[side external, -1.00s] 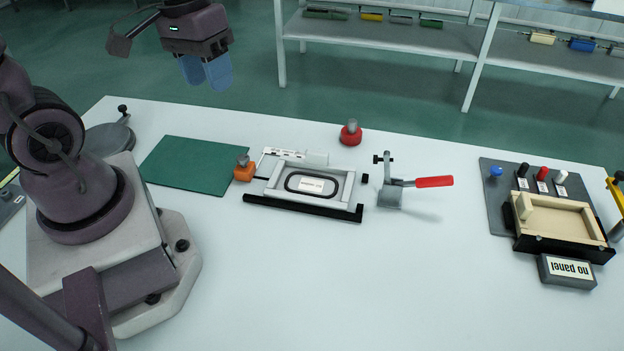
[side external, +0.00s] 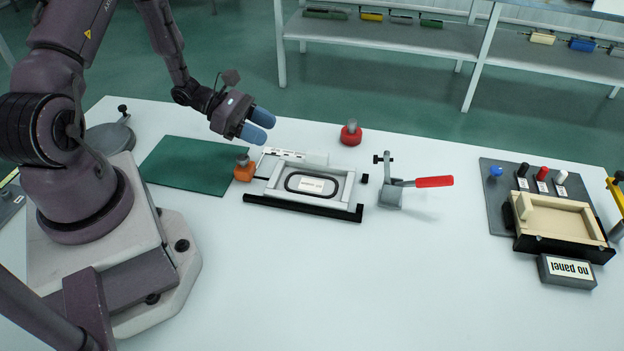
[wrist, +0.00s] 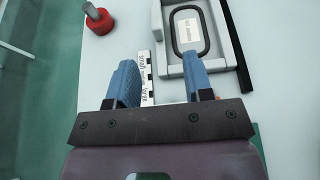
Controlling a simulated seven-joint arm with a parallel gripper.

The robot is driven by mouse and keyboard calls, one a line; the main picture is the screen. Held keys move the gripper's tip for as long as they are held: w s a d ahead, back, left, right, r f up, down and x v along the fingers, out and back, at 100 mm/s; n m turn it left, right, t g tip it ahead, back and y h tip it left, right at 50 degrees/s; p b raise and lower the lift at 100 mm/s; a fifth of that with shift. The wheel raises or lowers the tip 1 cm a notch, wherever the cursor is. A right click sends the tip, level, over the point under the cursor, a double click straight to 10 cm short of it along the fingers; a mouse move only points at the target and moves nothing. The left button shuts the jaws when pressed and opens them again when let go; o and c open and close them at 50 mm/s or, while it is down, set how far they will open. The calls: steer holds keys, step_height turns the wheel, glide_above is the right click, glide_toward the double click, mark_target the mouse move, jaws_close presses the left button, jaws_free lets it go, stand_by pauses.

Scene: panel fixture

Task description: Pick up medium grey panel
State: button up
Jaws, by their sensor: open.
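A grey panel with a black oval ring and a white label (side external: 312,185) lies flat in a light grey frame fixture (side external: 347,190) in the middle of the table. The panel also shows at the top of the wrist view (wrist: 188,29); its label is too small to read surely. My gripper (side external: 260,126) has blue fingers and is above the table, to the upper left of the fixture in the side view. In the wrist view my gripper (wrist: 160,72) is open with nothing between its fingers, and the panel lies beyond the fingertips.
An orange knob (side external: 244,172) stands at the fixture's left end, near a green mat (side external: 190,165). A red knob (side external: 351,135) stands behind. A toggle clamp with a red handle (side external: 433,182) is right of the fixture. A wooden tray (side external: 560,218) sits far right. The front table is clear.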

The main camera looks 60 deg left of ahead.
mark_target(315, 151)
steer(key=x, duration=0.7)
steer(key=shift+w+d, duration=0.15)
steer(key=shift+w, duration=0.1)
steer(key=shift+a+x, duration=0.25)
steer(key=shift+x, duration=2.45)
steer(key=shift+w+f, duration=0.15)
steer(key=shift+c, duration=0.2)
jaws_close()
